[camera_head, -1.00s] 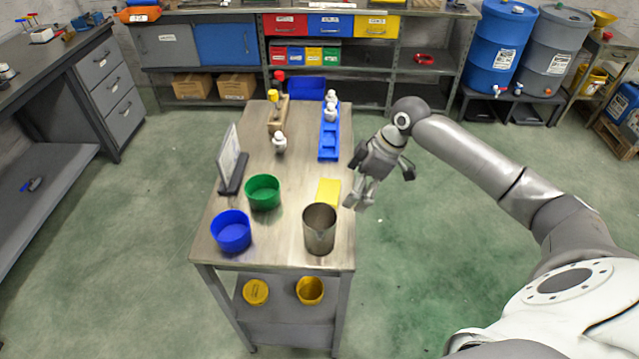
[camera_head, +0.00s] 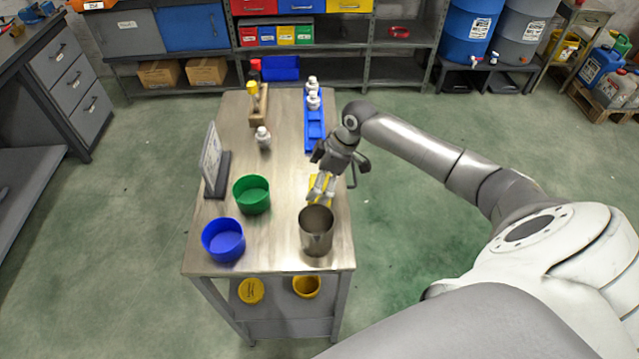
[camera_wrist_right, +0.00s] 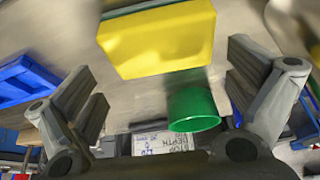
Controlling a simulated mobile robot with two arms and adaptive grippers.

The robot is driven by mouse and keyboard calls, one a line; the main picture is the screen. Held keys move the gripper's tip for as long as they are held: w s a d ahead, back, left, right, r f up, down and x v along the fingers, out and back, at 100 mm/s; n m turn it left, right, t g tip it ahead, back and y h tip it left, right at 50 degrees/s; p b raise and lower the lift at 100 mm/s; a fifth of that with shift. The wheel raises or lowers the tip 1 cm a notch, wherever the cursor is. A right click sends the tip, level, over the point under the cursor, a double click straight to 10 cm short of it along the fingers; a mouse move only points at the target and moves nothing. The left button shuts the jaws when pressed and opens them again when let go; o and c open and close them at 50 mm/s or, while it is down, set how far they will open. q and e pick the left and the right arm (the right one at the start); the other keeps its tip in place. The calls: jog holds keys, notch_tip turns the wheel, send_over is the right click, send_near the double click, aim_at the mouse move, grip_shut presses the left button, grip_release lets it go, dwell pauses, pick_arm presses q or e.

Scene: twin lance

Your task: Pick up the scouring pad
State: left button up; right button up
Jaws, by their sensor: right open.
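The yellow scouring pad (camera_head: 316,186) lies on the metal table behind the steel beaker, partly hidden by my right gripper in the head view. My right gripper (camera_head: 320,192) is over the pad with its fingers apart. In the right wrist view the yellow pad (camera_wrist_right: 158,45) shows large at the top, between and beyond the two open fingers of my right gripper (camera_wrist_right: 165,95). The fingers do not appear to touch it. My left gripper is not in view.
The steel beaker (camera_head: 316,232) stands just in front of the pad. A green bowl (camera_head: 252,195), a blue bowl (camera_head: 223,240) and an upright sign (camera_head: 211,160) stand left. A blue rack (camera_head: 315,130) with white bottles lies behind. The table centre is clear.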

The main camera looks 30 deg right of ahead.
jog(key=x, duration=0.3)
jog(key=shift+s+a+p, duration=0.1)
jog(key=shift+a+p, duration=0.15)
jog(key=shift+p, duration=0.15)
jog(key=shift+f, duration=0.25)
jog(key=c, duration=0.7)
jog(key=shift+r, duration=0.1)
notch_tip(320, 180, up, 10)
jog(key=shift+f+b, duration=0.1)
jog(key=shift+b, duration=1.05)
jog(key=shift+o, duration=1)
jog(key=shift+c, duration=1.4)
